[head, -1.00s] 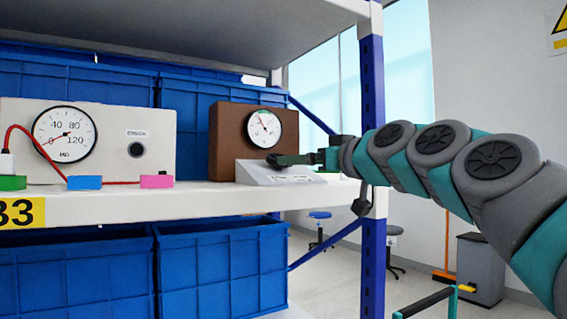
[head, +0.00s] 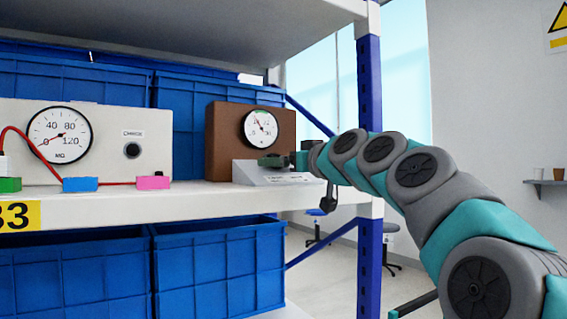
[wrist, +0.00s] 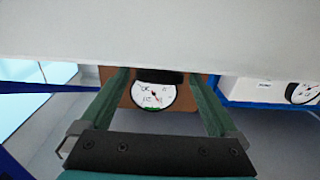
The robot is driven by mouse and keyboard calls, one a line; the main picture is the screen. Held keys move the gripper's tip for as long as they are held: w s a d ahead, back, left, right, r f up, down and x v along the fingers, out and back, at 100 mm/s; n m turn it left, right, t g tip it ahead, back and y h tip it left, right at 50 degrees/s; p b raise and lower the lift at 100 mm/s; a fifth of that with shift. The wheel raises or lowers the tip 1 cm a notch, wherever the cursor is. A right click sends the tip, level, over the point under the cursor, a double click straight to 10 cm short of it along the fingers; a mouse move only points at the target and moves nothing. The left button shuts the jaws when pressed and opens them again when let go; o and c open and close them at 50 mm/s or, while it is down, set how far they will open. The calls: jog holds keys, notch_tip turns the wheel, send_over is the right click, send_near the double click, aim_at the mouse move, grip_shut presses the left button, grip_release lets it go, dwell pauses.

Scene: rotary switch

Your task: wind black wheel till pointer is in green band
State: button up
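The brown box (head: 222,141) stands on the shelf with a round white dial (head: 260,128) that has a green band at its top edge. The dial's thin dark pointer slants toward the upper left; whether its tip lies in the band is too small to tell. The dial also shows upside down in the wrist view (wrist: 153,95). A black wheel (wrist: 160,76) sits between my fingertips in the wrist view. My gripper (head: 268,161) is over the box's sloped grey base, its fingers apart around the wheel with a seeming small gap each side. In the head view the wheel is hidden.
A cream box with a larger gauge (head: 59,135) and a black knob (head: 132,150) stands to the left. Green, blue and pink blocks with a red cable lie before it. Blue crates (head: 219,268) fill the shelf below. A blue post (head: 370,100) stands close to my arm.

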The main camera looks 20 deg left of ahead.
jog(key=c, duration=1.1)
jog(key=shift+w+f+b, duration=0.1)
jog(key=shift+b, duration=0.3)
jog(key=shift+w+n+g+y+b, duration=0.1)
jog(key=shift+n+g+y+b, duration=0.35)
jog(key=shift+n+g, duration=0.15)
jog(key=shift+w+d+r+n+g+y, duration=0.1)
jog(key=shift+r+n+g+y, duration=0.2)
jog(key=shift+n+g, duration=0.4)
jog(key=shift+w+n+g+y+p, duration=0.1)
jog(key=shift+n+g+y+p, duration=0.15)
jog(key=shift+n+g+p, duration=0.2)
jog(key=p, duration=0.1)
jog(key=n+g+p, duration=0.1)
jog(key=shift+w+d+g+p, duration=0.1)
jog(key=shift+w+g+p, duration=0.15)
jog(key=shift+p, duration=0.1)
jog(key=shift+s+d+n+g+y+p, duration=0.1)
jog(key=shift+n+g+y+p, duration=0.3)
jog(key=shift+n+g+p, duration=0.3)
